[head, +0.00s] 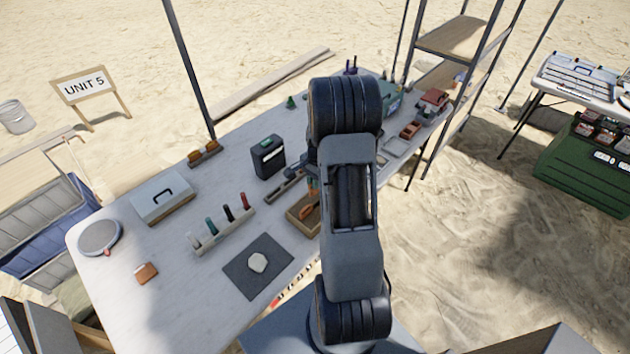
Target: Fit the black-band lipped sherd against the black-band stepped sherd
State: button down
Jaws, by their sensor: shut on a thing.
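My gripper (312,178) is mostly hidden behind my own arm, near the middle of the table. Just below my wrist a small orange-brown sherd (313,188) shows at the arm's left edge, held by the shut gripper; its lip and band are too small to make out. Another orange-brown sherd (307,211) sits in a shallow wooden tray (296,224) just below it. I cannot tell from this view whether the two touch, or see a black band on either. The tray's right part is hidden by my arm.
A dark mat (240,279) with a pale stone (257,263) lies left of the tray.

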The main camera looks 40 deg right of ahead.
jog(key=shift+f+b, duration=1.8)
jog(key=shift+f, duration=0.8)
jog(key=shift+f+b, duration=1.85)
jog(key=shift+f, duration=0.5)
jog(key=c, duration=1.1)
grip_release()
jog(key=r, duration=0.4)
jog(key=d+r, duration=0.1)
jog(key=r, duration=0.8)
jog(key=shift+w+d+r, duration=0.1)
jog(key=shift+d+r, duration=0.2)
jog(key=shift+r, duration=0.1)
jog(key=shift+f+n, duration=0.1)
jog(key=shift+n, duration=0.4)
jog(key=s+a+r+n+t, duration=0.1)
jog(key=s+a+r+n, duration=0.1)
jog(key=s+a+n, duration=0.2)
jog(key=s+a+r+n+t+h, duration=0.1)
jog(key=s+a+r+n, duration=0.2)
jog(key=a+n, duration=0.3)
jog(key=s+a+r+n+t, duration=0.2)
jog(key=s+a+n, duration=0.3)
jog(key=a, duration=0.7)
jog(key=shift+s+a+r, duration=0.15)
jog(key=shift+r, duration=0.25)
jog(key=shift+s+a+r, duration=0.1)
jog(key=shift+r, duration=0.25)
